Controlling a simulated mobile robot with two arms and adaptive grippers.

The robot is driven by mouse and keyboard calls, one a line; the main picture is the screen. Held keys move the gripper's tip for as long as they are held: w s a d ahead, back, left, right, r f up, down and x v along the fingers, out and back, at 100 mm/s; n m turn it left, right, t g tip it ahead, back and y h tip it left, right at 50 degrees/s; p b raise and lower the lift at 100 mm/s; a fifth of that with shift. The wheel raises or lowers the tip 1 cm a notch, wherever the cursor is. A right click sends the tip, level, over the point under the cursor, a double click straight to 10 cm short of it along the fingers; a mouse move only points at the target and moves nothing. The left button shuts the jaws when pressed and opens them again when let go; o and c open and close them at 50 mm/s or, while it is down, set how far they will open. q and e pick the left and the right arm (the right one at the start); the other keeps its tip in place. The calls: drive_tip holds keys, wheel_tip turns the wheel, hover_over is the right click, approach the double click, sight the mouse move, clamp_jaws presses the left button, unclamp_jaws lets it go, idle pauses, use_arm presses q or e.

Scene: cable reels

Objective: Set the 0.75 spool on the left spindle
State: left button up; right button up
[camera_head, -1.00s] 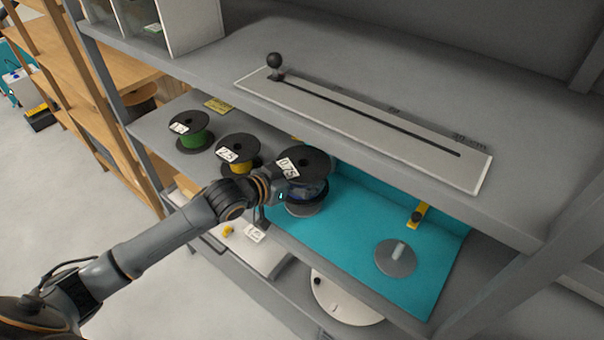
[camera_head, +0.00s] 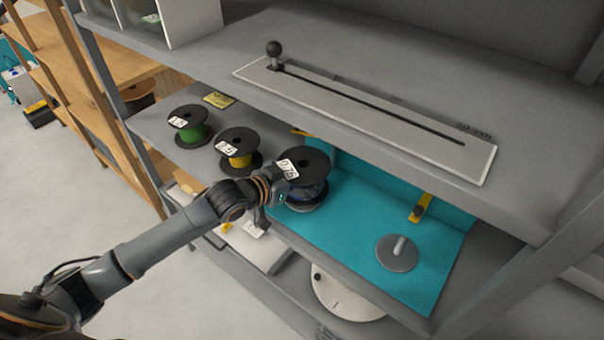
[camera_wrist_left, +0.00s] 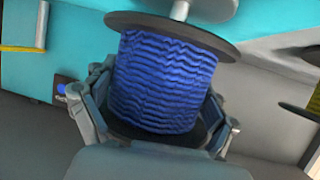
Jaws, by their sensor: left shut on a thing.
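The 0.75 spool (camera_head: 305,166) has black flanges, blue wire and a white label; it also shows large in the left wrist view (camera_wrist_left: 165,82). My left gripper (camera_head: 275,190) is shut on it from the left, with fingers on both sides of its one flange (camera_wrist_left: 150,125). In the head view the spool is over a grey disc, the left spindle (camera_head: 306,207). The wrist view shows a white pin (camera_wrist_left: 180,10) and grey disc just beyond the other flange. I cannot tell whether the pin is in the spool's hole. My right gripper is not in view.
A second spindle (camera_head: 398,254) stands bare on the teal mat (camera_head: 345,235). A yellow spool (camera_head: 239,150) and a green spool (camera_head: 190,127) stand to the left. A yellow bracket (camera_head: 421,207) is at the back.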

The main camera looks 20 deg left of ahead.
use_arm(q)
drive_tip(key=shift+f, duration=0.1)
idle(0.6)
drive_tip(key=shift+f+b, duration=0.8)
drive_tip(key=shift+f, duration=0.4)
drive_tip(key=o, duration=1.6)
drive_tip(key=shift+o, duration=0.2)
drive_tip(key=shift+f, duration=0.1)
drive_tip(key=shift+f, duration=0.15)
